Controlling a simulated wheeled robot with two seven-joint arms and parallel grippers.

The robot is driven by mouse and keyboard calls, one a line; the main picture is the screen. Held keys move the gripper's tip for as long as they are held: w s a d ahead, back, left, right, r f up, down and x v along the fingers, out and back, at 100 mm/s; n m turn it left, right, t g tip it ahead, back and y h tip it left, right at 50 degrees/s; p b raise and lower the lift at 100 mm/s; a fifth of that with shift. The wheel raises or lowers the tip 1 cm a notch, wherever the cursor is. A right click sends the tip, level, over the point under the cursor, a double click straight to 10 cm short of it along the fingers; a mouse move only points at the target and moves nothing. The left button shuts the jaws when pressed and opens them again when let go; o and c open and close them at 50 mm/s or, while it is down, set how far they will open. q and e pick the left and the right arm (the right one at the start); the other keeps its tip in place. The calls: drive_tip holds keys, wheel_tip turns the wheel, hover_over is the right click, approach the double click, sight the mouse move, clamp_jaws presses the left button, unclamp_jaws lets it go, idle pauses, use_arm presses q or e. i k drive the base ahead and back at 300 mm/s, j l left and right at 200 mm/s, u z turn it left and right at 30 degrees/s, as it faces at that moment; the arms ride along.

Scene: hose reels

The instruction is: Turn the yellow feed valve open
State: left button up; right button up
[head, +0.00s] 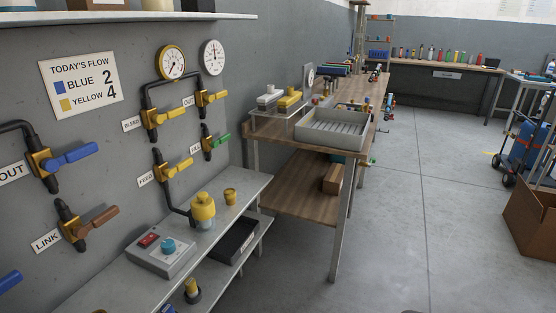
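The yellow feed valve (176,169) is on the grey wall at centre left, beside a tag reading FEED (146,180). It has a brass body and a yellow lever that points right and slightly up, across the upright dark pipe. The pipe runs down from the valve and bends toward a yellow-topped container (203,207) on the shelf below. Neither of my grippers is in view.
Close by on the wall are the yellow-levered bleed valve (168,114), another yellow valve (212,97), a green-levered valve (216,142) and two gauges (172,62). A control box (162,255) sits on the metal shelf (112,285).

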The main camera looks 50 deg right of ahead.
sight(169, 173)
drive_tip(key=z, duration=1.05)
